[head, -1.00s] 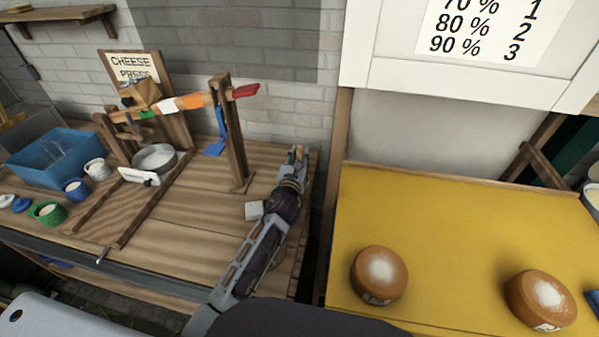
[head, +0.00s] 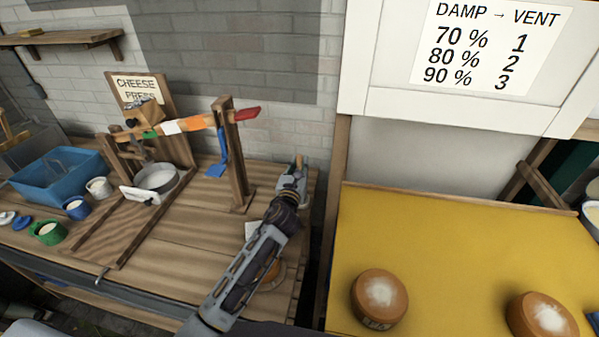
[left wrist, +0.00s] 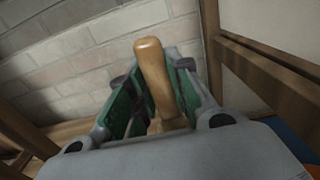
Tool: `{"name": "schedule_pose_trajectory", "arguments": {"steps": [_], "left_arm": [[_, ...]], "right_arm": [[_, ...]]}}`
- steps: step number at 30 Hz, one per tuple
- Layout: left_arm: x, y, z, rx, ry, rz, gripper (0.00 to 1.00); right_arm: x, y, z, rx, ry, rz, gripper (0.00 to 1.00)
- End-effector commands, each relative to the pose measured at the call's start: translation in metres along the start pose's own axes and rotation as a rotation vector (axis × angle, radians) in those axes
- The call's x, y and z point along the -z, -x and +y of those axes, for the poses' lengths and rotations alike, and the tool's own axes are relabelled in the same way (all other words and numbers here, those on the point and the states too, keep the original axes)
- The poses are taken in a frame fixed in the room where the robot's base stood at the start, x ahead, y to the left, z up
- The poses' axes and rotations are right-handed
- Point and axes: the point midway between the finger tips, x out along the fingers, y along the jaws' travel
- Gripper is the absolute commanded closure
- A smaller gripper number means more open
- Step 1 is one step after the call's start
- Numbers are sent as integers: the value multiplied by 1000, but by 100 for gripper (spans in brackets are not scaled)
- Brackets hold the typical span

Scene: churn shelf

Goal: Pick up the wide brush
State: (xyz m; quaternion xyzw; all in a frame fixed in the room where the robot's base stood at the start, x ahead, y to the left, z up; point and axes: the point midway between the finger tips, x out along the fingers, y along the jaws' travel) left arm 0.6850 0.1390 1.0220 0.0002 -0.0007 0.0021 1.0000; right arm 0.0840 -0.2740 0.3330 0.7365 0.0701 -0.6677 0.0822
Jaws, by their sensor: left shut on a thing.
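My left gripper (head: 293,180) is at the right end of the wooden bench, by the grey wall. It is shut on a wooden handle, which I take to be the wide brush (head: 299,161). In the left wrist view the rounded light-brown handle (left wrist: 153,72) stands up between the green finger pads of the left gripper (left wrist: 150,100). The brush's head and bristles are hidden behind the gripper body, so I cannot tell whether it touches the bench. My right gripper is not in view.
The cheese press frame (head: 236,160) with a blue hanging piece (head: 218,168) stands left of the gripper. A white block (head: 251,229) lies partly behind my arm. A yellow board (head: 450,240) with cheese wheels (head: 379,298) is on the right. A blue tub (head: 55,175) stands far left.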

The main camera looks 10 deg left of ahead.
Motion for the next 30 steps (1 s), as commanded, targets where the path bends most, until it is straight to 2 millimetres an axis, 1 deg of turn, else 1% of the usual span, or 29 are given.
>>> {"name": "schedule_pose_trajectory", "arguments": {"steps": [1, 4, 8, 12, 18, 24, 30], "left_arm": [[-10, 0, 0, 2, -3, -2, 100], [-24, 0, 0, 1, -2, -4, 100], [-39, 0, 0, 2, -1, -1, 100], [-52, 0, 0, 0, 0, 0, 100], [-57, 0, 0, 1, 0, 1, 100], [-57, 0, 0, 1, 0, 1, 100], [-57, 0, 0, 1, 0, 1, 100]], "right_arm": [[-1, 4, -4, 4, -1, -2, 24], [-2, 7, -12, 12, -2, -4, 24], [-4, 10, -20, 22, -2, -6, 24], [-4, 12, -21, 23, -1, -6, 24], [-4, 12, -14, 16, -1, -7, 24], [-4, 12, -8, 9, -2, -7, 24], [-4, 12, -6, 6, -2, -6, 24]]}}
